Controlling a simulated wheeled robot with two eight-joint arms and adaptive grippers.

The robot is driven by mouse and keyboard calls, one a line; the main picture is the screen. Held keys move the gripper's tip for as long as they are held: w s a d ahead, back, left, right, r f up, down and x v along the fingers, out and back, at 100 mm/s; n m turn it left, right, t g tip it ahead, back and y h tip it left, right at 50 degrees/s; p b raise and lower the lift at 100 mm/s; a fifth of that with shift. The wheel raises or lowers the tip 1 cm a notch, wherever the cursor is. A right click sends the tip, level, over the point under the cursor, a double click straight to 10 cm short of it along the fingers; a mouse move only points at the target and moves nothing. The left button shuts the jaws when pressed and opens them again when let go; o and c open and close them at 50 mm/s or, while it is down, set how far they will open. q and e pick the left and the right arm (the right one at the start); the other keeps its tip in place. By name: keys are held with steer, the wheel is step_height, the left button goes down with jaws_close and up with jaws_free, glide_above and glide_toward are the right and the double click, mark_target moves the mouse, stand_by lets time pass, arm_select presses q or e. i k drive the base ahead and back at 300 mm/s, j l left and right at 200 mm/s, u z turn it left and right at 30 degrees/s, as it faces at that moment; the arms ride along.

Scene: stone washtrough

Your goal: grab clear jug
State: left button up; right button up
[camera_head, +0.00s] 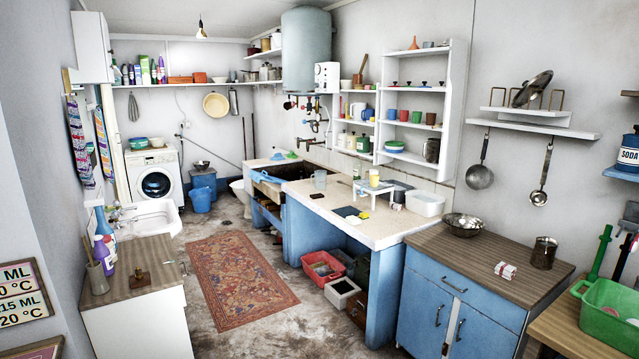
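A clear, bluish see-through vessel (320,179), which looks like the clear jug, stands upright on the pale stone counter (322,200), just right of the dark sink basin. It is small in the picture, and I cannot make out a handle or spout. Neither of my grippers is in view, and nothing is seen touching the vessel.
A small white rack (374,193) with a yellow cup stands right of the vessel, and a white tub (425,204) farther right. A steel bowl (463,226) sits on the blue cabinet. A patterned rug (238,278) lies on open floor before the counter.

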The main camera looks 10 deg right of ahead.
mark_target(321, 177)
steer(key=i, duration=3.3)
steer(key=i+j+z, duration=0.2)
steer(key=i, duration=0.2)
steer(key=i+z, duration=0.15)
steer(key=i, duration=0.25)
steer(key=i+j+z, duration=0.2)
steer(key=i+j, duration=0.1)
steer(key=i, duration=0.05)
